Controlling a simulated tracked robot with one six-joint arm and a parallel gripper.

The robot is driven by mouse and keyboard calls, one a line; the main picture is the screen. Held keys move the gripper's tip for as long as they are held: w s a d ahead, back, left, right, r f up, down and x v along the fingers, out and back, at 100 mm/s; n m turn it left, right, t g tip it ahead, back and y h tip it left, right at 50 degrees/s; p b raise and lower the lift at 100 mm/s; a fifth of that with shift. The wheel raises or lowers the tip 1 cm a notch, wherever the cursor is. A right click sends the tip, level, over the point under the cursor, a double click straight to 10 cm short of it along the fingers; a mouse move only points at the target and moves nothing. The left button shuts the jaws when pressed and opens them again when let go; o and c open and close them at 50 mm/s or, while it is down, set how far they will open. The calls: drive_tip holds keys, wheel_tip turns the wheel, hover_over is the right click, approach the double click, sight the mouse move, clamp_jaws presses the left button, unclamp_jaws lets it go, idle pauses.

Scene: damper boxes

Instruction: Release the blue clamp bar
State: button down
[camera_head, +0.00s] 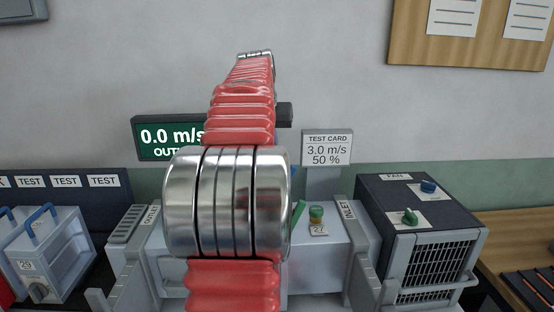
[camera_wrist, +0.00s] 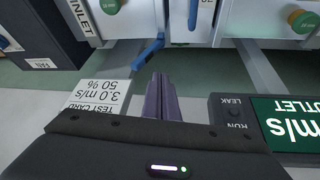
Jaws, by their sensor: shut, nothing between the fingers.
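A blue bar (camera_wrist: 149,50) shows in the wrist view, slanting near the rig's grey boxes just above my fingertips. A second, upright blue piece (camera_wrist: 192,15) shows to its right; I cannot tell whether both belong to the clamp. The head view does not show my fingers.
A test card (camera_head: 327,147) stands behind the rig, with a dark display (camera_head: 165,135) reading 0.0 m/s. A fan box (camera_head: 425,235) with knobs is at right. Grey boxes with blue handles (camera_head: 40,245) are at left. A green knob (camera_head: 316,214) sits on the rig.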

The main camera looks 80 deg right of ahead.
drive_tip(key=v, duration=0.5)
drive_tip(key=shift+s+a+r, duration=0.1)
drive_tip(key=shift+s+r, duration=0.15)
drive_tip(key=shift+r, duration=0.1)
drive_tip(key=shift+w, duration=0.1)
idle(0.3)
drive_tip(key=w+a+f+n+t+y, duration=0.1)
drive_tip(key=w+a+f+n+t, duration=0.2)
drive_tip(key=w+a, duration=0.95)
drive_tip(key=w+a+f+n+t, duration=0.15)
drive_tip(key=w+a+n, duration=0.5)
drive_tip(key=a, duration=1.05)
drive_tip(key=s+a+f+n+y, duration=0.1)
drive_tip(key=a+f, duration=0.4)
drive_tip(key=a, duration=0.5)
drive_tip(key=s+a+f+n+t+y, duration=0.1)
drive_tip(key=a+f+n, duration=0.3)
drive_tip(key=a, duration=0.6)
drive_tip(key=s+a+f+n+y, duration=0.2)
drive_tip(key=a+f, duration=0.5)
drive_tip(key=a, duration=0.2)
drive_tip(key=shift+a+f, duration=0.4)
drive_tip(key=shift+s, duration=0.25)
